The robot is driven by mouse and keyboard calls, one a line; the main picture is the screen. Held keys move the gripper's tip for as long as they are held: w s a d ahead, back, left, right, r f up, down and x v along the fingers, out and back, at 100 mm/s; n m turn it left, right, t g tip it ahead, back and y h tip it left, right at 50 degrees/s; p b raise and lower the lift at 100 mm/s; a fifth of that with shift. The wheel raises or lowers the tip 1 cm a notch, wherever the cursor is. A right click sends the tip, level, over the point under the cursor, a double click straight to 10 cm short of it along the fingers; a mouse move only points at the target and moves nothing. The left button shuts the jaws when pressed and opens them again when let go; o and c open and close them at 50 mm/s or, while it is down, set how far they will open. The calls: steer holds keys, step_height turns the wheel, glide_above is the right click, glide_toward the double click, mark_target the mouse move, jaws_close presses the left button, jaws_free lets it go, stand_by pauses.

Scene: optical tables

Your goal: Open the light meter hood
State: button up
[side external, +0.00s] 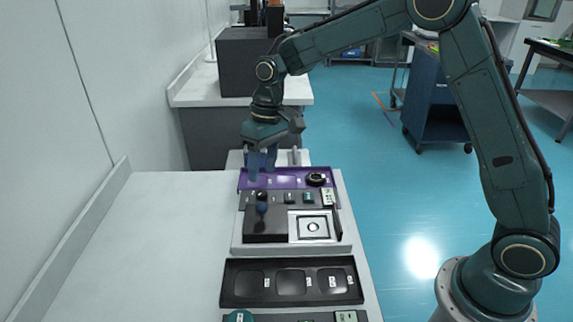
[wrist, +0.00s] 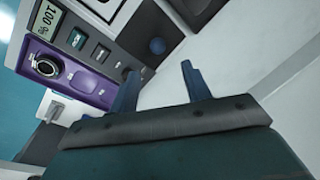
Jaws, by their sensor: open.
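The light meter is a white-based unit (side external: 345,245) on the bench in the side view. A dark block with a blue knob (side external: 262,208), which looks like the hood (side external: 266,226), covers its left half. A pale square with a round centre (side external: 312,227) lies uncovered at its right. In the wrist view the blue knob (wrist: 157,46) and the dark hood (wrist: 146,28) show at the top centre. My gripper (side external: 262,168) is open and empty, pointing down over the left end of the purple tray, behind the knob. Its fingers (wrist: 158,68) stand apart in the wrist view, not touching the knob.
A purple tray (side external: 285,181) holding a dark ring (side external: 316,179) adjoins a row of buttons and a small display (side external: 328,197). A black tray with several recesses (side external: 290,301) lies in front. The white bench at left (side external: 170,240) is clear.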

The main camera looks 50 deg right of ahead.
steer(key=r, duration=0.2)
steer(key=d+r, duration=0.1)
steer(key=r, duration=0.1)
steer(key=shift+r, duration=0.15)
steer(key=s+d+r+m+t, duration=0.1)
steer(key=s+d+r+t, duration=0.25)
steer(key=s+r, duration=0.9)
steer(key=s+d+f+t+h, duration=0.1)
steer(key=s+d+f, duration=0.1)
steer(key=s, duration=0.6)
steer(key=s+d+f+m+t+h, duration=0.1)
steer(key=s+d+f, duration=0.1)
steer(key=s, duration=0.7)
steer(key=shift+s+d, duration=0.25)
steer(key=shift+d, duration=0.1)
